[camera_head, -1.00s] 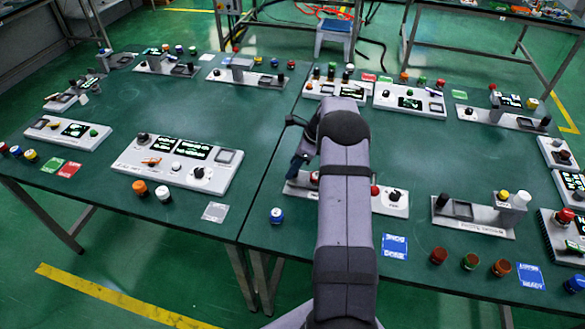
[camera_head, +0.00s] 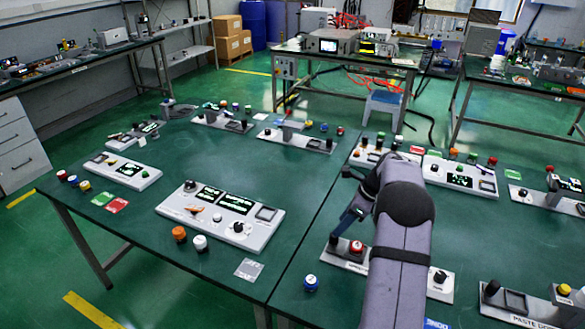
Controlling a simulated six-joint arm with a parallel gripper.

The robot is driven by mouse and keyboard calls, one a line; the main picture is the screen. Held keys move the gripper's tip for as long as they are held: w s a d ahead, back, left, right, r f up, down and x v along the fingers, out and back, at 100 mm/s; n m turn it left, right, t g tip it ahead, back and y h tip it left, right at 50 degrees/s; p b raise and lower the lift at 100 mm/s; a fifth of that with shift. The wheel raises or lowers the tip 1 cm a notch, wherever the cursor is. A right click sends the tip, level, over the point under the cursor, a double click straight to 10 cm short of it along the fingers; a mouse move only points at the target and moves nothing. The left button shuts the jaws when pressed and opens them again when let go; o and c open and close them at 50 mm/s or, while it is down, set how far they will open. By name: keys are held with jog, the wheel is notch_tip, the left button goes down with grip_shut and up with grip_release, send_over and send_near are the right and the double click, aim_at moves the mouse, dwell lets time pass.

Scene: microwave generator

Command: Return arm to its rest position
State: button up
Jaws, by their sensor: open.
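My arm (camera_head: 400,250) rises from the bottom of the view over the right-hand green table (camera_head: 320,200) and folds at a dark elbow. My gripper (camera_head: 338,236) hangs small and dark to the left of the elbow, above the rear-left end of a grey panel with a red button (camera_head: 357,247). The upper arm hides the middle of this panel. Nothing shows held in the gripper. Its fingers are small, and I cannot tell whether they touch the panel.
A large control panel (camera_head: 222,216) and smaller panels stand on the left table (camera_head: 130,215). Loose orange (camera_head: 179,234), white (camera_head: 200,243) and blue (camera_head: 310,282) knobs lie near its front and the seam. A bench with a microwave (camera_head: 329,45) stands behind.

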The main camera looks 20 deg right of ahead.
jog(key=s+a+r+n+g+h, duration=0.1)
jog(key=s+a+r+n, duration=0.1)
jog(key=s+a+n, duration=0.6)
jog(key=s+a+r+n+g, duration=0.1)
jog(key=s+a+r+n, duration=0.15)
jog(key=a+n, duration=0.5)
jog(key=s+a+f+n+h, duration=0.1)
jog(key=s+a+n, duration=0.25)
jog(key=s, duration=0.25)
jog(key=s+a+f+n+g, duration=0.1)
jog(key=s+a+n, duration=0.25)
jog(key=s, duration=0.25)
jog(key=s+a+f+n+h, duration=0.1)
jog(key=s+a+n, duration=0.1)
jog(key=s+n, duration=0.35)
notch_tip(320, 180, down, 15)
jog(key=m+b, duration=0.1)
jog(key=b, duration=1.4)
